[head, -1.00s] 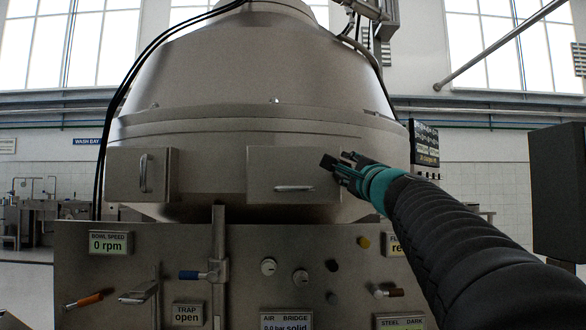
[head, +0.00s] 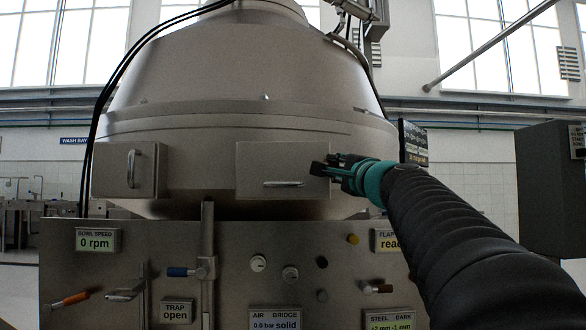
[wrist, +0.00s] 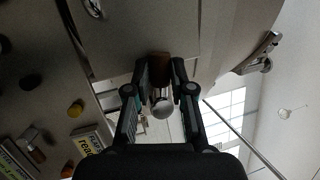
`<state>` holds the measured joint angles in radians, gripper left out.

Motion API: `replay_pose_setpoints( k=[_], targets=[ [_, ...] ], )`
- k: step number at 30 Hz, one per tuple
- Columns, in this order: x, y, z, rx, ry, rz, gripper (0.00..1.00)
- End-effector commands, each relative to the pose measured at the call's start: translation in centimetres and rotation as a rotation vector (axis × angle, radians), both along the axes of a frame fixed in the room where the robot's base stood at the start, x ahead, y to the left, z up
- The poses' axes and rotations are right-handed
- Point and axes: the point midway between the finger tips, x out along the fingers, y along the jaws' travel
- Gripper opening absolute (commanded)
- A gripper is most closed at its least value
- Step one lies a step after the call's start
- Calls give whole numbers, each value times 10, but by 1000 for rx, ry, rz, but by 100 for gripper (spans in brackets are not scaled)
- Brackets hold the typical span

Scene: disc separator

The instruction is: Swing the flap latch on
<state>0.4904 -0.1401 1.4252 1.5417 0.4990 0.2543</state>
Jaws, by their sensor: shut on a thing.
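The flap (head: 262,158) is a flat steel door with a bar handle (head: 284,184) on the front of the big steel separator. My gripper (head: 322,165) is at the flap's right edge. In the wrist view my gripper (wrist: 160,78) is shut on a brown grip (wrist: 160,66), which appears to be the flap latch. A shiny round metal end (wrist: 162,105) shows between the fingers. The fingers hide the latch in the head view, so its angle is unclear there.
A second steel door (head: 115,170) with an upright handle is at the left. Below is a control panel (head: 70,265) with knobs, levers and displays, including a partly hidden "FLAP" display (head: 387,241). A dark cabinet (head: 548,190) stands at the right.

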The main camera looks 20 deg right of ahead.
Motion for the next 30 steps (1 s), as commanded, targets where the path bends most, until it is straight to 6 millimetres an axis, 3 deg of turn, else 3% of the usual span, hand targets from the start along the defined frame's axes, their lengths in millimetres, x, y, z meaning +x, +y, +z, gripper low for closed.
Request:
replay_pose_setpoints(
  k=[1,3,14,30],
  targets=[
    [0,1,-1,-2,1,3,30],
    [0,1,-1,-2,1,3,48],
    [-3,0,-1,0,0,1,48],
    [-69,-1,-17,0,1,1,48]
  ],
)
